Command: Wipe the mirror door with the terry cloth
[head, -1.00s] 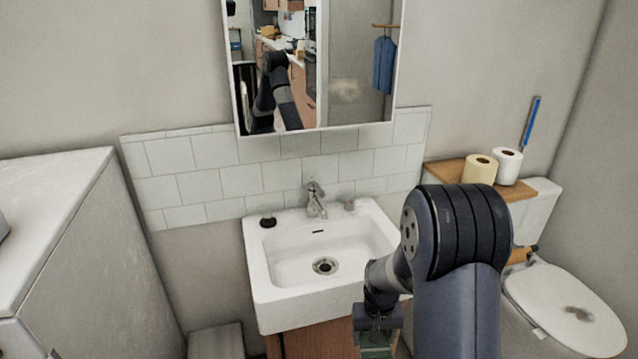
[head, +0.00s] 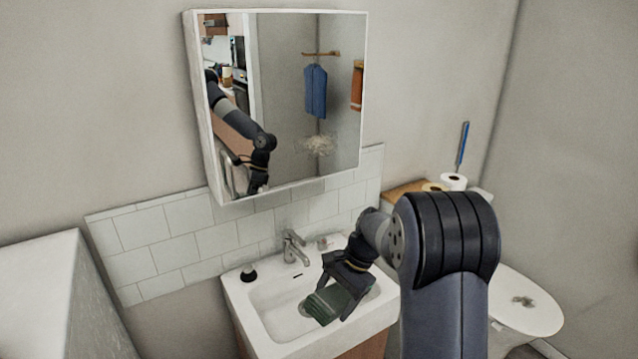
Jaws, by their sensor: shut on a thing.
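The mirror door (head: 285,150) is the front of a white-edged cabinet on the wall above the sink. A pale smudge (head: 319,145) shows on its lower right part. The glass also reflects my arm, a blue garment on a hook and an orange towel. My gripper (head: 343,297) is over the sink basin, below and in front of the mirror and apart from it. It is shut on a folded dark green cloth (head: 325,304), which I take for the terry cloth. My forearm hides part of the basin's right side.
The white sink (head: 262,318) has a metal faucet (head: 293,247) at its back and a small black item (head: 248,274) on its left rim. Toilet rolls (head: 453,181) and a blue-handled brush (head: 462,147) stand at the right. A white-topped cabinet (head: 45,290) is at the left.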

